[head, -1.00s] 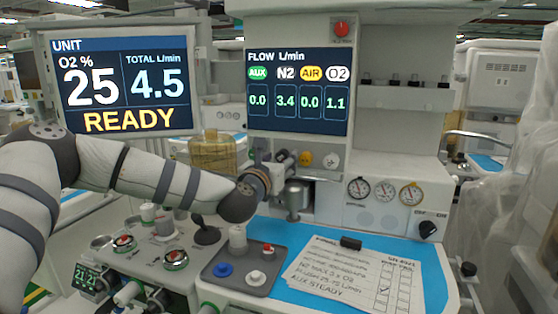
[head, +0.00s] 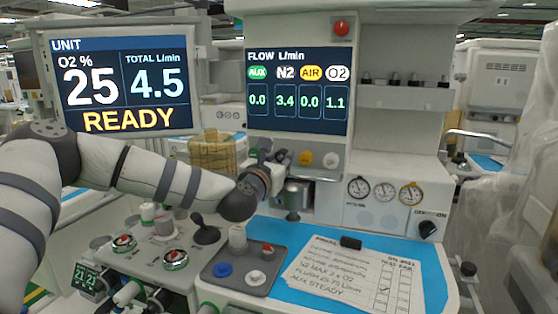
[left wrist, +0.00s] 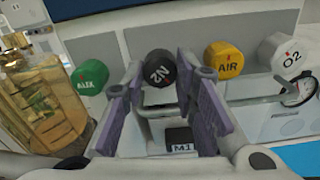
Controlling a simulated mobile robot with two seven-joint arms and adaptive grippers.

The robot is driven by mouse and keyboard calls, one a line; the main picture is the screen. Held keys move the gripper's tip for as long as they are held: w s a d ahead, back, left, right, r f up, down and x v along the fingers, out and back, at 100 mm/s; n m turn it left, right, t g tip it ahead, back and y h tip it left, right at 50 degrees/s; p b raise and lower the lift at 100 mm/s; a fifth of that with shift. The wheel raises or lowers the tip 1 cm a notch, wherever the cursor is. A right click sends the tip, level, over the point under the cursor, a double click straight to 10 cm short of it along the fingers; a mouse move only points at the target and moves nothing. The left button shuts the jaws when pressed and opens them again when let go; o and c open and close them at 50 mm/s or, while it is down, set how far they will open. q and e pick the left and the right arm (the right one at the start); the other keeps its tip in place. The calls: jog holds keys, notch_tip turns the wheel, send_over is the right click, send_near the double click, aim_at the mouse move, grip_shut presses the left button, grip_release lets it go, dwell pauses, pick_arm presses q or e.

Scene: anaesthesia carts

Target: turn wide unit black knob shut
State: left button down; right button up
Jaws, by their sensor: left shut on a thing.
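The black knob marked N2 (left wrist: 160,70) sits on the panel front in the left wrist view, between the green AUX knob (left wrist: 90,77) and the yellow AIR knob (left wrist: 223,60). My left gripper (left wrist: 160,82) has its two purple-grey pads on either side of the black knob and is shut on it. In the head view my left gripper (head: 280,163) is at the knob row under the flow screen (head: 298,92), and mostly hides the black knob. The screen reads N2 3.4, O2 1.1, AUX and AIR 0.0. My right gripper is not in view.
The white O2 knob (left wrist: 286,53) is at the right of the row. An amber vaporizer-like container (head: 213,152) stands left of my gripper. Gauges (head: 385,190) are to the right. A paper sheet (head: 350,272) lies on the blue worktop (head: 428,275); a grey tray (head: 230,285) is beside it.

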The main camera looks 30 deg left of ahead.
pick_arm(q)
jog(key=m, duration=0.6)
jog(key=shift+r, duration=0.1)
jog(key=m, duration=0.5)
jog(key=shift+m, duration=0.4)
jog(key=m, duration=1.1)
jog(key=shift+r, duration=0.1)
jog(key=m, duration=1)
jog(key=shift+m, duration=0.4)
jog(key=m, duration=0.5)
jog(key=shift+d, duration=0.1)
jog(key=m, duration=0.5)
jog(key=shift+m, duration=0.3)
